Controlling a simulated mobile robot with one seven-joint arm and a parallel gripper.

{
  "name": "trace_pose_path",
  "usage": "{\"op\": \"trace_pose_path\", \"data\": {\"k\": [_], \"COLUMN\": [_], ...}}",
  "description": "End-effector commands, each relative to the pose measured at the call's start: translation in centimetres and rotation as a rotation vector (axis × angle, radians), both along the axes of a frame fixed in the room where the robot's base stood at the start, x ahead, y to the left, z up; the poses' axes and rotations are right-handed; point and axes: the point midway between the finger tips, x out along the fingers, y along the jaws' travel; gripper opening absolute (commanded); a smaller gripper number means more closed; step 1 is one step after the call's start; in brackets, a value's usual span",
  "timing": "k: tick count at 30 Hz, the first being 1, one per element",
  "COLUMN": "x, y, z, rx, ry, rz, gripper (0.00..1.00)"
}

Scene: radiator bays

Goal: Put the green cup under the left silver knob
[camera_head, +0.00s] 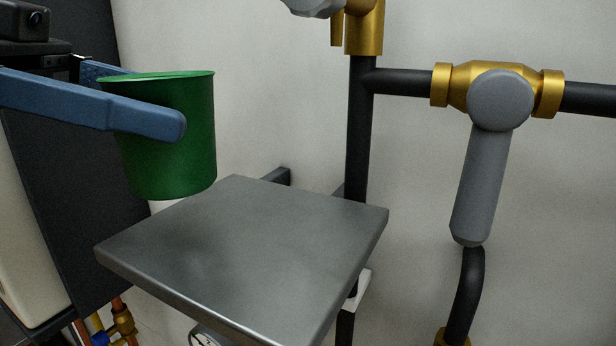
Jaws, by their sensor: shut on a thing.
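The green cup (165,155) is upright at the left, held in the air beside the metal shelf's left back edge. My gripper (150,100) has two blue fingers, one across the front of the cup and one behind it, and is shut on it below the rim. The far fingertip is hidden by the cup. A silver knob (316,6) is cut off by the top edge, next to a brass valve body (364,28) with a small brass spout (337,30). The cup is left of this knob and lower. The cup's inside barely shows.
A bare grey metal shelf (245,262) sits below the knob. A dark pipe (359,140) rises behind its right side. A grey lever handle (480,185) hangs from a brass valve (455,82) at the right. A dark panel (75,205) stands behind the cup.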

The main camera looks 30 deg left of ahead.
Motion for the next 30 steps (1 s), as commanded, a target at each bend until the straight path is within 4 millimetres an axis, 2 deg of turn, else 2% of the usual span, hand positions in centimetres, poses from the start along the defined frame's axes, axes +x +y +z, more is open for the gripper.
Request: {"op": "trace_pose_path", "data": {"k": [3,10,20,25,30], "x": [1.6,4.0,5.5,5.4,5.4], "y": [-2.7,-6.5,-8.8,-8.7,-8.7], "z": [-0.3,-0.2,-0.2,-2.9,-3.7], "rx": [0.002,0.0,0.001,-0.001,-0.001], "ry": [-0.005,-0.002,0.001,0.0,-0.001], "rz": [-0.008,-0.002,0.0,0.003,0.004], "gripper": [0.31,0.31,0.31,0.31,0.31]}}
